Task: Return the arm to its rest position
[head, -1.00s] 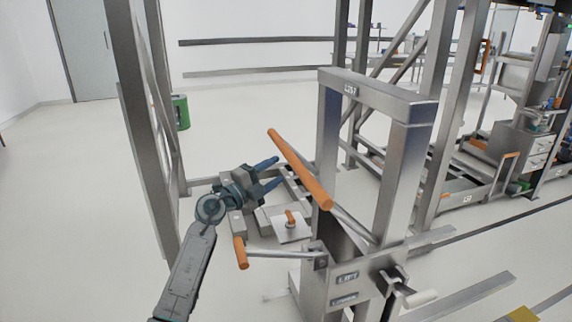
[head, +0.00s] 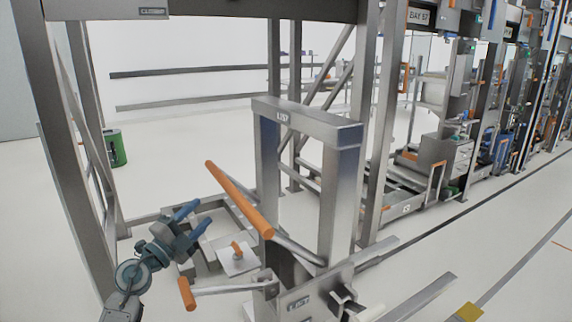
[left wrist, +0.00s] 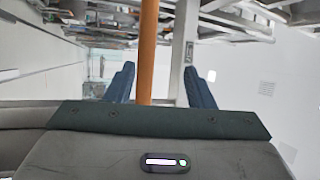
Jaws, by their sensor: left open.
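My left gripper (head: 192,222) is at the lower left in the head view, with its two blue fingers spread apart and nothing between them. The long orange lever handle (head: 238,198) slopes down to the right, just right of the fingertips and apart from them in the head view. In the left wrist view, an orange bar (left wrist: 147,50) runs upright between the open blue fingers (left wrist: 157,85), seemingly beyond them. My right gripper is in neither view.
The steel lift frame (head: 340,185) stands right of the gripper. A lower lever with an orange grip (head: 187,294) and a small orange knob (head: 236,248) are close by. A tall grey post (head: 65,160) stands at left. A green bin (head: 115,148) is behind it.

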